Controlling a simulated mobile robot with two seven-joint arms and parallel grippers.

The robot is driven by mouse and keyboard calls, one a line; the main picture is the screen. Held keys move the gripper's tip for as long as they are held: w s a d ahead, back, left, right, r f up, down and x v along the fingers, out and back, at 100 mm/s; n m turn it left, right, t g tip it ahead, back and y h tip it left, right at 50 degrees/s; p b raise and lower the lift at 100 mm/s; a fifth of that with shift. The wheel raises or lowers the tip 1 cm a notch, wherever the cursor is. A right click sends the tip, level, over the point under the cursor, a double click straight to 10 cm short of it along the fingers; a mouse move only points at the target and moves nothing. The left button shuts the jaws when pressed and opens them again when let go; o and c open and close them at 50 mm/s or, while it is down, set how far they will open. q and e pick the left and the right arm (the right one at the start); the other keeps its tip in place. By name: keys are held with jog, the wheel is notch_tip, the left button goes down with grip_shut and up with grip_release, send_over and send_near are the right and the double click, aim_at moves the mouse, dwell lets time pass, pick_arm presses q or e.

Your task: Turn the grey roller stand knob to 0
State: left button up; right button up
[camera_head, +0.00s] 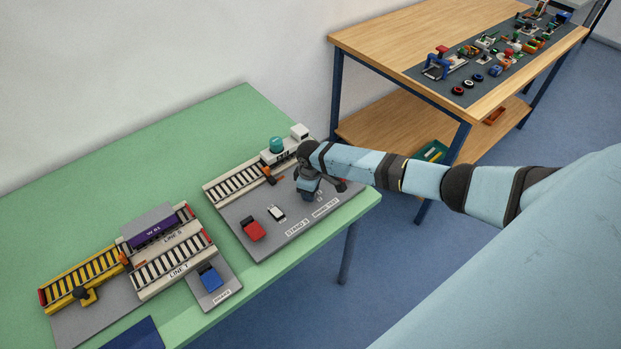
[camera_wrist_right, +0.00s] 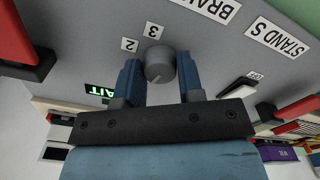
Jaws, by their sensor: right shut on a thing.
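The grey knob (camera_wrist_right: 159,63) sits on the grey panel of the roller stand (camera_head: 290,245) in the right wrist view. Small labels "2" and "3" show beside it. A dark mark is on the knob's near side; its exact setting is hard to tell. My right gripper (camera_wrist_right: 160,77) has its two blue fingers on either side of the knob and is shut on it. In the head view my right gripper (camera_head: 309,192) reaches down to the panel's right part and hides the knob. My left gripper is not in view.
A red block (camera_head: 251,229) and a white switch (camera_head: 276,213) are on the panel. A red part (camera_wrist_right: 18,38) is close left in the wrist view, beside a lit green display (camera_wrist_right: 98,90). Another rail unit (camera_head: 165,240) stands left on the green table (camera_head: 110,170).

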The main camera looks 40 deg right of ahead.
jog(key=shift+n, duration=1.3)
jog(key=o, duration=0.9)
notch_tip(320, 180, up, 14)
jog(key=shift+f+b, duration=0.1)
jog(key=shift+b, duration=0.35)
